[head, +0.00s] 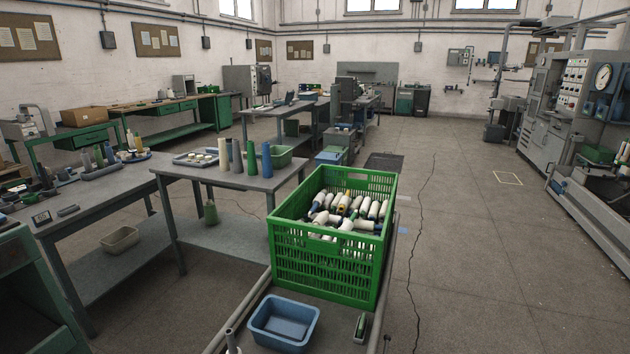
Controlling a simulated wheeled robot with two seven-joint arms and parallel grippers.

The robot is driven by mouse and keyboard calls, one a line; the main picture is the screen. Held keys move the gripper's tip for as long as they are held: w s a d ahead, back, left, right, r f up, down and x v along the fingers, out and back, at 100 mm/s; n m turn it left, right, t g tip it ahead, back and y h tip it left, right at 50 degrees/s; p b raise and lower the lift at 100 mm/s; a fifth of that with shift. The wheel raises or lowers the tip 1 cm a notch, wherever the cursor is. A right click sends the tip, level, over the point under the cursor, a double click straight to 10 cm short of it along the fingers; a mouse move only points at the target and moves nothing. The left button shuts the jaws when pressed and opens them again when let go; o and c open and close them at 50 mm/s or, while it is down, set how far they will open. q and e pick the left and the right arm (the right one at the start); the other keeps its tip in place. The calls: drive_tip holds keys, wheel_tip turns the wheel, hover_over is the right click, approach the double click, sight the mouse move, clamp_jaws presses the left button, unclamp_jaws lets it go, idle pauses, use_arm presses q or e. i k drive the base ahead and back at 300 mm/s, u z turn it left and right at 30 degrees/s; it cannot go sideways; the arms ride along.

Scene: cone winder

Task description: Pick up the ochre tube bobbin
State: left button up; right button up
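A green slatted crate (325,266) stands in front of me, filled with a loose heap of mostly white bobbins. Neither of my grippers is in view.
A blue bin (284,322) sits in front of the crate. A long bench (70,205) stands further left. Open floor lies right of the crate.

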sight(344, 202)
drive_tip(key=k, duration=1)
drive_tip(key=z, duration=1.2)
drive_tip(key=i, duration=6.5)
drive_tip(key=u, duration=0.5)
